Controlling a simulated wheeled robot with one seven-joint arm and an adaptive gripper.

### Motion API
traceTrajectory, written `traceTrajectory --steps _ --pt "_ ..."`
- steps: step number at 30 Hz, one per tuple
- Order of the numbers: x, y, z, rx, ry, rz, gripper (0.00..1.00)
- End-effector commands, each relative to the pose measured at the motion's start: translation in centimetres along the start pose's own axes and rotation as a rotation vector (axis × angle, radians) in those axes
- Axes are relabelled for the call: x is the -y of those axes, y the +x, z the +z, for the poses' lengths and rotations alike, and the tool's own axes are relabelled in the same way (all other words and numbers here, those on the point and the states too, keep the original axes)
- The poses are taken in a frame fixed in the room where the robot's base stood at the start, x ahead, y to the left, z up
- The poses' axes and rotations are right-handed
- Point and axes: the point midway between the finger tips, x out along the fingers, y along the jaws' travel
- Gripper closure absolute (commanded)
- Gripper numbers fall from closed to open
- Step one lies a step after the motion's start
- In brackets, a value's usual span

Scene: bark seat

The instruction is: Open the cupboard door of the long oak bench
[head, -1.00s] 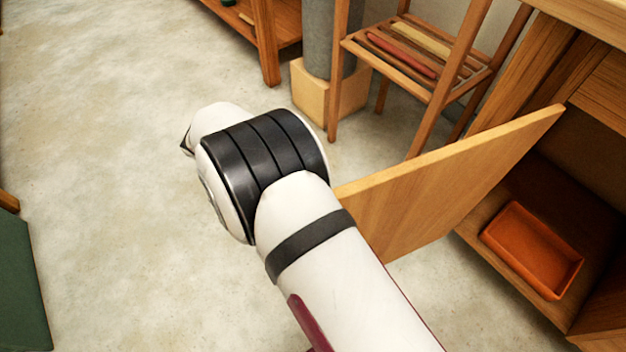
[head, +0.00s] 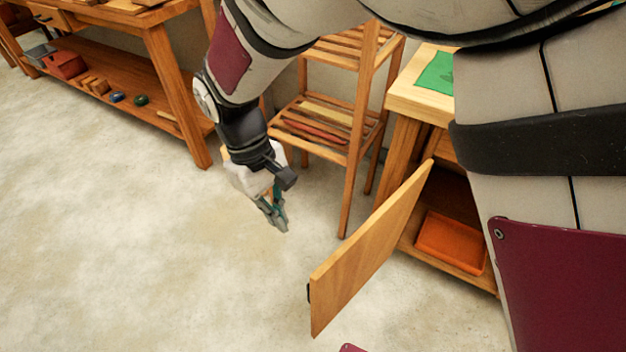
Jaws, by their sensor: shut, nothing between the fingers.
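The cupboard door (head: 368,255) of the oak bench (head: 416,104) stands open, swung out from the cupboard into the room. A small dark handle (head: 309,293) shows on its free edge. Inside the open cupboard, an orange tray (head: 452,243) lies on the bottom board. My gripper (head: 277,222) points down over the floor, left of the door and apart from it. It is shut and holds nothing. My arm hides part of the bench's right side.
A slatted wooden rack (head: 325,125) with red and pale sticks stands behind my gripper. A long workbench (head: 130,85) with a loaded lower shelf stands at the back left. The concrete floor (head: 130,240) at left and front is clear.

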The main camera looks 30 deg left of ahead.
Motion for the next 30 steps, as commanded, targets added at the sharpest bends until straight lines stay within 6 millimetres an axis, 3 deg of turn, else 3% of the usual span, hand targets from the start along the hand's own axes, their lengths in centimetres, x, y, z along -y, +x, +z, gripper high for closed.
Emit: traceTrajectory --steps 3,7,23,30 --pt "-0.1 -0.9 0.6 -0.029 0.036 -0.017 1.00" --pt "-0.2 -0.1 0.5 -0.033 0.042 -0.020 1.00" --pt "0.0 9.6 0.2 -0.029 0.039 -0.019 1.00" --pt "0.1 10.0 3.2 -0.032 0.039 -0.018 1.00"
